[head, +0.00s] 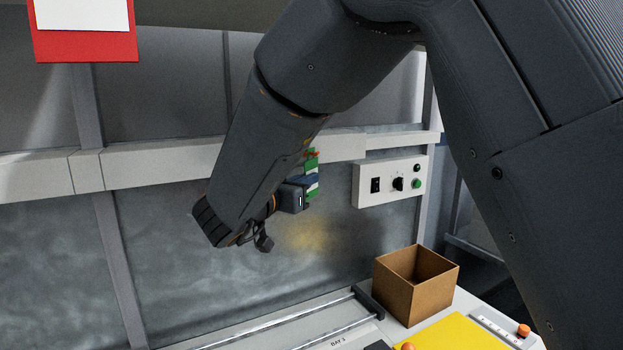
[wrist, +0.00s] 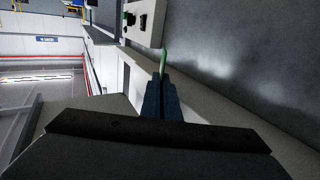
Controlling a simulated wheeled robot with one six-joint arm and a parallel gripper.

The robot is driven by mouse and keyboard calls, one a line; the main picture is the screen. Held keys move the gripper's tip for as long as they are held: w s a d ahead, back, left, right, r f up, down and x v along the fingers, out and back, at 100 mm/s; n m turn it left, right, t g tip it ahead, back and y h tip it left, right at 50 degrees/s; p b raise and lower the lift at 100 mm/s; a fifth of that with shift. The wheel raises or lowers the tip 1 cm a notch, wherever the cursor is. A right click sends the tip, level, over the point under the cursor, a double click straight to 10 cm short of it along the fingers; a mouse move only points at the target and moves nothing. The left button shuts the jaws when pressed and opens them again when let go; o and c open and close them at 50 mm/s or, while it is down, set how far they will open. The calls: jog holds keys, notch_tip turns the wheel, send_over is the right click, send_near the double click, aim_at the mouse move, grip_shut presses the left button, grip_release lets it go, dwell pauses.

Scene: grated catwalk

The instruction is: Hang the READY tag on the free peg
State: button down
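My gripper (head: 305,181) is in front of the back wall, just below the pale rail and left of the control box. Its blue fingers are shut on a thin green-and-white tag (head: 312,191), which sticks out above and below them. In the wrist view the fingers (wrist: 161,98) are together, with a green edge of the tag (wrist: 163,58) past their tips. No lettering on the tag can be read. Small red-orange bits show beside the tag's top; I cannot tell what they are. No peg can be made out clearly; my arm covers part of the rail.
A control box (head: 390,181) with switches and a green button is on the wall to the right. Below stand an open cardboard box (head: 415,288), a yellow mat (head: 460,333) and metal rods (head: 300,325). A red-and-white sign (head: 84,48) is at upper left.

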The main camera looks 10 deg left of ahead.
jog(key=shift+r+p, duration=0.35)
jog(key=shift+p, duration=0.3)
jog(key=shift+s+d, duration=0.1)
dwell(0.4)
jog(key=shift+s+d+p, duration=0.2)
jog(key=shift+s+p, duration=0.1)
jog(key=shift+s+d, duration=0.25)
jog(key=shift+s, duration=0.05)
jog(key=shift+s+d+r+p, duration=0.55)
jog(key=shift+s+p, duration=0.2)
jog(key=shift+p, duration=0.2)
jog(key=shift+s+d, duration=0.15)
dwell(0.6)
jog(key=shift+s+d+p, duration=0.4)
jog(key=shift+s, duration=0.15)
jog(key=shift+s+d+p, duration=0.6)
jog(key=shift+s+d, duration=0.2)
jog(key=shift+s, duration=0.25)
jog(key=shift+s, duration=0.1)
